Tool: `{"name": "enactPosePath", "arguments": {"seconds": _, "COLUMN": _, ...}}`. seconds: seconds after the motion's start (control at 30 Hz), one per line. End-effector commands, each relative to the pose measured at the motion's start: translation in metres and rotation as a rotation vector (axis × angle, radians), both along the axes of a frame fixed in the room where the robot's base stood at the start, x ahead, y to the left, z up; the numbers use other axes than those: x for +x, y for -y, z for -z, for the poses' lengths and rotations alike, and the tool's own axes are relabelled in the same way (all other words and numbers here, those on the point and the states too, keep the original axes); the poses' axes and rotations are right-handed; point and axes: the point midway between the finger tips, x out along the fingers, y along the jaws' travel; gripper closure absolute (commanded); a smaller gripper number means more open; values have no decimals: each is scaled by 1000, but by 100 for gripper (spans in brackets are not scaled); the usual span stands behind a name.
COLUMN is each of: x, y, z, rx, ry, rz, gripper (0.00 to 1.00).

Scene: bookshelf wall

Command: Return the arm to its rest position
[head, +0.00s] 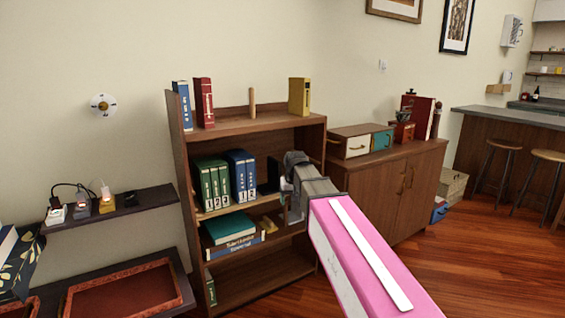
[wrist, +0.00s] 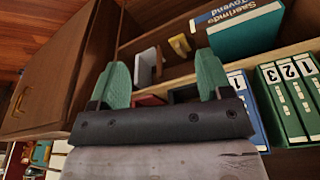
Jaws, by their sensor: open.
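My pink-and-grey arm (head: 365,255) reaches out from the lower right to the wooden bookshelf (head: 255,124) in the head view. Its grey end is in front of the right side of the middle shelves, and the fingers are hard to make out there. In the wrist view my gripper (wrist: 162,78) has its two green fingers wide apart, with nothing held between them. Beyond the fingers are a white-grey upright piece (wrist: 147,66) and a small yellow object (wrist: 180,45). The arm hides part of the bookshelf's right side.
Green and blue numbered binders (head: 225,178) stand left of my gripper, also close by in the wrist view (wrist: 285,100). Flat books (head: 230,230) lie on the shelf below. A wooden cabinet (head: 375,195) stands close on the right. Floor (head: 480,260) is open at right.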

Motion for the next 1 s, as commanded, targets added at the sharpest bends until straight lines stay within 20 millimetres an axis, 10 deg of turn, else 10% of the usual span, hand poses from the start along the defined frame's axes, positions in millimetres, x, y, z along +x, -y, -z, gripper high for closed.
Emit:
{"name": "enactPosePath", "arguments": {"seconds": 0.6, "x": -157, "y": 130, "z": 190, "rx": -25, "ry": -167, "rz": 175, "gripper": 28}}
{"name": "enactPosePath", "arguments": {"seconds": 1.0, "x": -197, "y": 152, "z": 223, "rx": -26, "ry": -203, "rz": 215, "gripper": 28}}
